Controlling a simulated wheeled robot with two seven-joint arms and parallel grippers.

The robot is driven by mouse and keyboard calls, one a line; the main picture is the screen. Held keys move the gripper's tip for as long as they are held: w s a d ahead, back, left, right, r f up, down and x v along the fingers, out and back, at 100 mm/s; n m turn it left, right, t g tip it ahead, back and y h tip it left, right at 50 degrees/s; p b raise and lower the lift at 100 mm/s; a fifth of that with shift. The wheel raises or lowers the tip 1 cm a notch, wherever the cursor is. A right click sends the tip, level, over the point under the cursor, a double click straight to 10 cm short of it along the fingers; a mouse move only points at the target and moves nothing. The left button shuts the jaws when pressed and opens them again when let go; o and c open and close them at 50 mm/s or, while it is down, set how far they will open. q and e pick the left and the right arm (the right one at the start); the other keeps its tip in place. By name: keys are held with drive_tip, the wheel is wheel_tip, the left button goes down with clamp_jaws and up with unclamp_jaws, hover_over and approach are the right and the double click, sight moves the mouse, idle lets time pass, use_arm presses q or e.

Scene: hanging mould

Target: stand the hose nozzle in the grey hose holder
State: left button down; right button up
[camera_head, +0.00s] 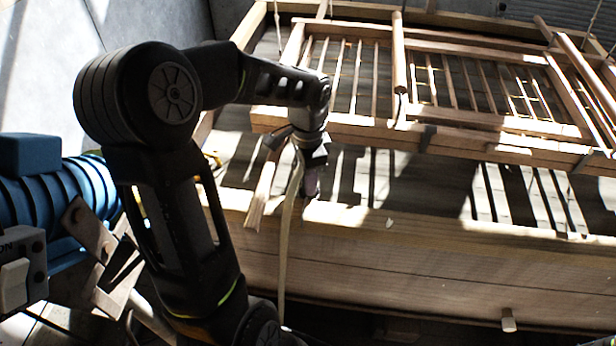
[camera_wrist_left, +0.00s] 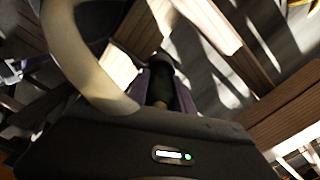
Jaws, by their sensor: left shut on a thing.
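My left gripper (camera_head: 311,182) is above the wooden beam, near the middle of the head view, pointing down. In the left wrist view a dark hose nozzle (camera_wrist_left: 180,92) sits between its fingers, and the gripper is shut on it. A beige hose (camera_head: 287,235) hangs from beside the gripper down past the beam's front. It also curves across the upper left of the left wrist view (camera_wrist_left: 78,55). The nozzle is mostly hidden by the gripper in the head view. I cannot pick out the grey hose holder for certain. My right gripper is not in view.
A slatted wooden mould frame (camera_head: 480,125) hangs on ropes behind the gripper. A blue ribbed body (camera_head: 60,195) and a grey switch box (camera_head: 20,268) stand at the left.

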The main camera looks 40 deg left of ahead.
use_arm(q)
drive_tip(key=shift+f+b, duration=0.3)
drive_tip(key=shift+f, duration=0.15)
drive_tip(key=c, duration=1.1)
unclamp_jaws()
drive_tip(key=shift+r+p, duration=0.45)
wheel_tip(320, 180, up, 12)
drive_tip(key=shift+b, duration=0.3)
